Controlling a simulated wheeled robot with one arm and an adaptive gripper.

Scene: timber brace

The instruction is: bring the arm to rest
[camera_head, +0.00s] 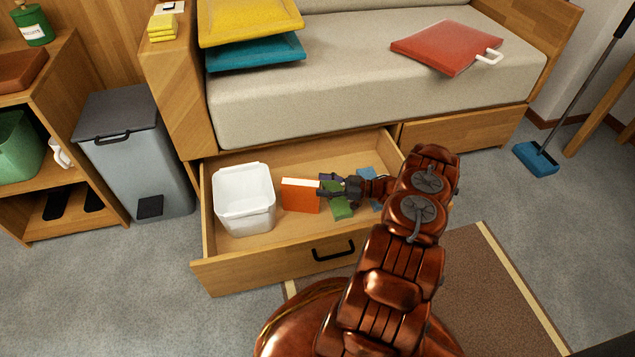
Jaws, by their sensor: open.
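My copper-coloured arm reaches forward from the bottom of the view over an open drawer (270,272) under the sofa. My gripper (326,186) is dark, open, and sits over the inside of the drawer. Its fingertips point left, close to an orange block-like item (300,196); I cannot tell whether they touch it. A green item (342,208) lies just below the gripper and is partly hidden by it. A blue item (370,175) shows behind my wrist, partly covered.
A white bin (243,200) stands in the drawer's left part. The sofa seat (340,75) rises behind, with yellow (245,20), teal (255,52) and red cushions (447,47). A grey pedal bin (135,150) stands left. A rug (480,290) lies right; a blue broom (537,158) stands beyond.

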